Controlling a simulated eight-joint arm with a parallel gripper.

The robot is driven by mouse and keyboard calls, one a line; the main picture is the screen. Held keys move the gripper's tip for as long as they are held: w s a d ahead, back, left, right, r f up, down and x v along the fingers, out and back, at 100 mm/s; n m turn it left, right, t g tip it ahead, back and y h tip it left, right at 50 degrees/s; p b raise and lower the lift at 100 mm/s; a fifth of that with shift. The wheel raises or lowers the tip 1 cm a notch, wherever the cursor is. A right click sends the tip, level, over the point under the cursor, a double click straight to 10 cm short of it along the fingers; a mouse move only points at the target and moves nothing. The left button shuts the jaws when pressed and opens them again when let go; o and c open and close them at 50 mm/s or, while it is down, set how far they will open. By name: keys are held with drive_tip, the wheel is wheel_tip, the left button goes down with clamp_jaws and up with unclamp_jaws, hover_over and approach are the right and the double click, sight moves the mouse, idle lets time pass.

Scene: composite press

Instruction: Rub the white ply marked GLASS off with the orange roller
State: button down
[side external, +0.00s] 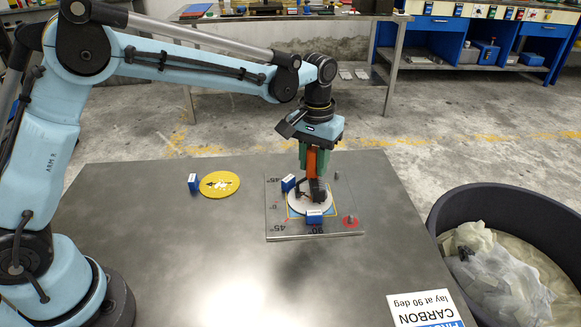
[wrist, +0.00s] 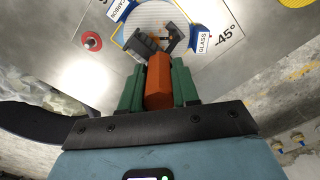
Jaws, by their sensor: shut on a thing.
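The round white ply (side external: 297,204) lies on the square metal plate (side external: 274,226) on the table. In the wrist view the ply (wrist: 152,14) is partly hidden behind the roller. A white tag reading GLASS (wrist: 203,43) sits at its edge there. My gripper (side external: 308,160) is above the ply, its green fingers shut on the orange handle of the roller (wrist: 159,78). The roller's dark head (side external: 317,192) is down over the ply, low enough that it seems to touch; exact contact is hard to tell.
Blue blocks (side external: 288,184) (side external: 314,217) stand at the ply's edge. A red-ringed knob (side external: 350,221) is at the plate's corner. A dark bin (side external: 445,208) stands right.

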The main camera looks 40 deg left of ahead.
drive_tip(key=shift+f, duration=0.3)
drive_tip(key=shift+s, duration=0.1)
drive_tip(key=shift+s+f, duration=0.1)
drive_tip(key=shift+s, duration=1.8)
drive_tip(key=shift+w, duration=0.1)
drive_tip(key=shift+w+r, duration=0.2)
drive_tip(key=shift+w, duration=0.75)
drive_tip(key=shift+w+f, duration=0.15)
drive_tip(key=shift+w, duration=0.85)
